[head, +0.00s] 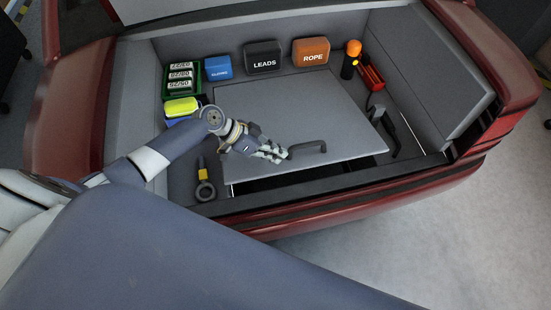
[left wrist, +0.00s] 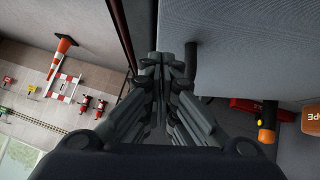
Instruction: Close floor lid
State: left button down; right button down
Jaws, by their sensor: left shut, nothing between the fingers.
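The grey floor lid (head: 285,105) lies in the red car's trunk and looks partly raised, with a dark gap (head: 285,182) below its front edge. Its dark handle (head: 308,150) sits near that edge. My left gripper (head: 284,156) is shut and empty, with its fingertips just left of the handle; I cannot tell if they touch. In the left wrist view the closed fingers (left wrist: 166,62) are beside the dark handle (left wrist: 191,60), with the lid's grey surface (left wrist: 250,45) to the right. My right gripper is out of view.
Along the back are a green crate (head: 181,78), a blue box (head: 217,68), a black LEADS case (head: 263,57) and an orange ROPE case (head: 310,51). An orange-topped flashlight (head: 351,60) and red item (head: 371,76) stand right. The trunk sill (head: 330,187) runs in front.

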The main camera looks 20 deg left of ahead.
aim_at(288, 169)
pick_arm(q)
jog(key=shift+s+d+f+p, duration=0.15)
jog(key=shift+s+f, duration=0.15)
jog(key=shift+f, duration=0.55)
jog(key=shift+s+a+f+p, duration=0.15)
jog(key=shift+s+f, duration=0.1)
jog(key=shift+f, duration=0.6)
jog(key=shift+d, duration=0.1)
notch_tip(288, 169, down, 7)
jog(key=s+d+m+t+y+b, duration=0.1)
jog(key=t+b, duration=0.1)
jog(key=b, duration=0.2)
jog(key=shift+s+f+y, duration=0.2)
jog(key=shift+s+y, duration=0.05)
jog(key=shift+y, duration=0.05)
